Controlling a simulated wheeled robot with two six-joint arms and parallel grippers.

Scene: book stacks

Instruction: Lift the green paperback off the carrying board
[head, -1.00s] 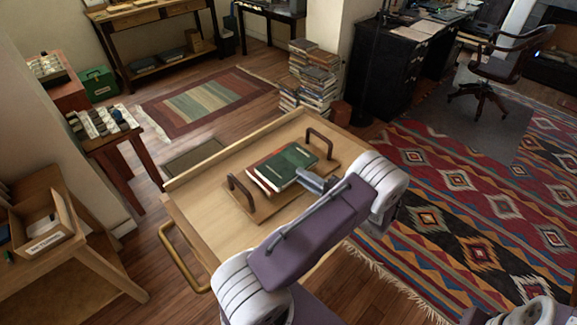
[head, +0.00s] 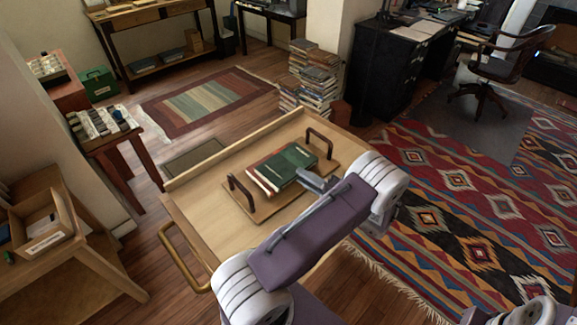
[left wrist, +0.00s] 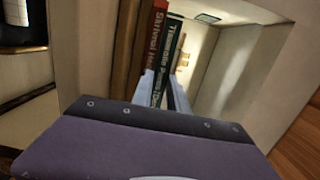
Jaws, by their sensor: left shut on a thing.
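The green paperback (head: 283,166) lies cover up over a red book (head: 258,182), on the wooden carrying board (head: 262,212) with its two dark handles. My left gripper (head: 314,182) reaches in from the front right and is shut on the near right edge of the green paperback. In the left wrist view, its pale fingers (left wrist: 168,95) straddle the green spine (left wrist: 169,62), with the red spine (left wrist: 151,42) beside it. I cannot tell whether there is a gap between the two books. My right gripper is out of view.
The board rests on a light wooden cart top (head: 205,205) with a raised back edge and a brass rail (head: 178,262). The top is clear left of the board. Book piles (head: 307,78) stand behind the cart; a patterned rug (head: 460,205) lies to the right.

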